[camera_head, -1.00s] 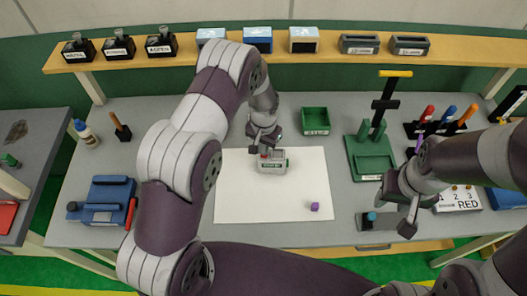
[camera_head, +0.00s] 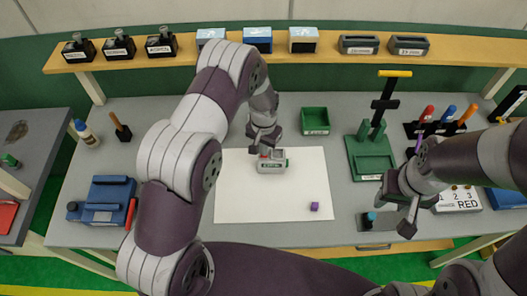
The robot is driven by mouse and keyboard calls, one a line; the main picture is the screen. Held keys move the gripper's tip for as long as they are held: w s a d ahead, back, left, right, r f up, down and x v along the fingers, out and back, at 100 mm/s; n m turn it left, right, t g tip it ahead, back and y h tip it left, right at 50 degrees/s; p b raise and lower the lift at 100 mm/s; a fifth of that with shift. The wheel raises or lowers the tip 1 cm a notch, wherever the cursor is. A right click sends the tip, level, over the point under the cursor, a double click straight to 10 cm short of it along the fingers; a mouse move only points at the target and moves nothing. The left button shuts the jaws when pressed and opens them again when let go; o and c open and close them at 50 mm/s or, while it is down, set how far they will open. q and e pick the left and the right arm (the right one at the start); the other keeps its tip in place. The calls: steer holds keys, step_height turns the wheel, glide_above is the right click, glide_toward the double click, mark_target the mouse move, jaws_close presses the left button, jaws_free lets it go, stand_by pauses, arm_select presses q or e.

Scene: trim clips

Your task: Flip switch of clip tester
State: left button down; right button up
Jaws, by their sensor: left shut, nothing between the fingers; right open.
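The clip tester is most likely the small grey and green device (camera_head: 272,166) on the white sheet (camera_head: 240,200), with a red part at its top left. My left gripper (camera_head: 264,152) is shut and empty, with its fingertips right above or at that red part; I cannot tell whether they touch. The gripper hides some of the device's top. The switch's position is too small to make out. My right gripper (camera_head: 398,218) is open and empty at the right, above the table near a small dark block with a teal top (camera_head: 369,219).
A green press (camera_head: 371,155) with a yellow handle is to the right. A blue device (camera_head: 108,199) sits at the left. The shelf (camera_head: 290,56) at the back holds several boxes.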

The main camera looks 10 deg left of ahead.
arm_select(q)
steer(key=shift+f+b, duration=0.8)
steer(key=shift+f, duration=0.2)
stand_by(0.7)
steer(key=shift+s+r, duration=0.1)
steer(key=shift+r, duration=0.05)
step_height(320, 180, up, 7)
steer(key=p, duration=0.5)
stand_by(0.3)
